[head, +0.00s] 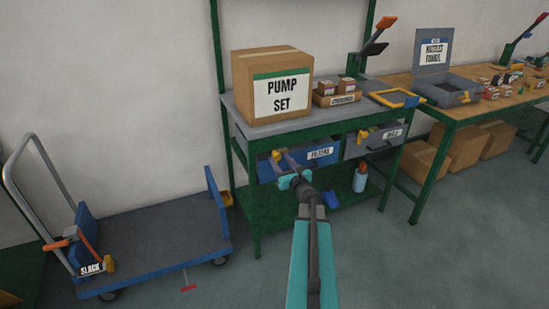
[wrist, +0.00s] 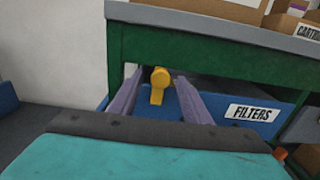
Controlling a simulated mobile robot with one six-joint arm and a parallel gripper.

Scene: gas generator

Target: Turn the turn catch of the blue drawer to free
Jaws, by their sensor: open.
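The blue drawer (head: 318,160) with a "FILTERS" label sits under the left part of the grey workbench; it also shows in the wrist view (wrist: 215,106). Its yellow turn catch (wrist: 158,85) is at the drawer's upper left, a round knob with a tab pointing down. In the head view the catch (head: 277,156) is partly hidden by my gripper. My gripper (head: 282,158) is open in front of the drawer. In the wrist view its two purple fingers (wrist: 158,92) stand left and right of the catch. I cannot tell whether they touch it.
A grey drawer (head: 370,139) with its own yellow catch is to the right. A "PUMP SET" box (head: 270,75) and a carton tray (head: 337,97) stand on the bench (head: 240,118). A blue cart (head: 160,240) stands at left. Floor in front is clear.

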